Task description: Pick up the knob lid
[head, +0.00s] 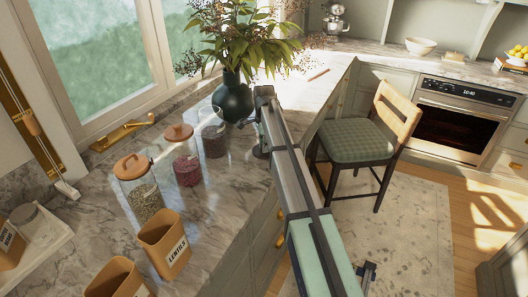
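Two glass jars on the marble counter wear orange-brown lids with raised knobs. The nearer lid (130,167) sits on a jar of pale grains (145,200). The farther lid (179,132) sits on a jar of dark red contents (187,168). I cannot tell which one the task means. My arm reaches from the lower right up to the vase, to the right of both lids and apart from them. A small dark part beside its far end may be my gripper (261,151); its fingers cannot be made out.
A third glass jar (214,138) with dark contents stands behind, near a dark vase (232,101) of branches. An orange canister marked LENTILS (165,247) and another canister (117,280) stand in front. A chair (365,143) stands on the right. Bare counter lies right of the jars.

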